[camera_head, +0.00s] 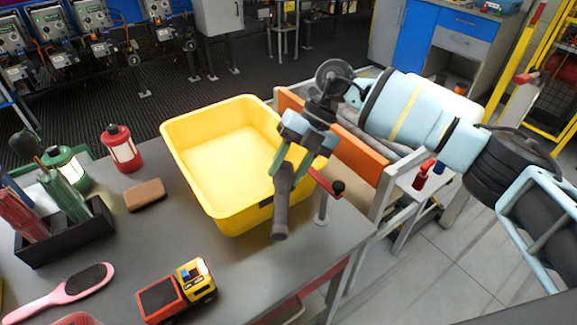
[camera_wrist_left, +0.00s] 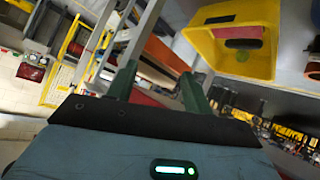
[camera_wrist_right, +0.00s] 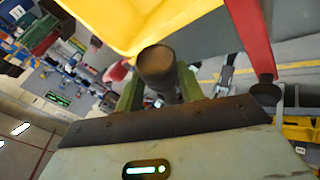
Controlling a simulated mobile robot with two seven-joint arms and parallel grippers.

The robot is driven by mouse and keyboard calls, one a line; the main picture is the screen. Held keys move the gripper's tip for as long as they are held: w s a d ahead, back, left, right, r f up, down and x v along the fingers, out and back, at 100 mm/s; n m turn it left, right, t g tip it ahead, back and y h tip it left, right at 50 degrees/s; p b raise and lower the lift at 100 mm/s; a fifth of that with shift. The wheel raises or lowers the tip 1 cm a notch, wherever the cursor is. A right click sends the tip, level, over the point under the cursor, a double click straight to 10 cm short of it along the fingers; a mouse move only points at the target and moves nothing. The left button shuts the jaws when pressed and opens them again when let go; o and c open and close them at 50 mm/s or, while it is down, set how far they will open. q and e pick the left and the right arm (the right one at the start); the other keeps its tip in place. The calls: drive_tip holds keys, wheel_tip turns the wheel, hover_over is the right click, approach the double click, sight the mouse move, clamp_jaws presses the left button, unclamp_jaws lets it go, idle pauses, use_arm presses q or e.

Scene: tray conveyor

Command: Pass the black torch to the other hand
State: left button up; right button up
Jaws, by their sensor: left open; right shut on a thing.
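The black torch (camera_head: 281,215) hangs tilted from my right gripper (camera_head: 289,168), in front of the yellow bin's right side and above the table. My right gripper is shut on it. In the right wrist view the torch's round dark end (camera_wrist_right: 157,62) shows between the green fingers. My left gripper (camera_wrist_left: 156,86) shows only in its own wrist view. Its two green fingers are apart with nothing seen held between them. The torch cannot be made out in the left wrist view.
The yellow bin (camera_head: 187,168) stands on the grey table (camera_head: 120,240). A red-handled crank (camera_head: 328,184) is close to the torch. A toy truck (camera_head: 160,299), hairbrush (camera_head: 60,291), brown block (camera_head: 145,194), lanterns (camera_head: 121,150) and black holder (camera_head: 68,239) occupy the left and front.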

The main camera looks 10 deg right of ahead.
use_arm(q)
drive_tip(key=s+a+r+n+y, duration=0.2)
drive_tip(key=a+y, duration=0.3)
drive_tip(key=a, duration=1.3)
drive_tip(key=shift+v, duration=0.9)
drive_tip(key=shift+a, duration=0.15)
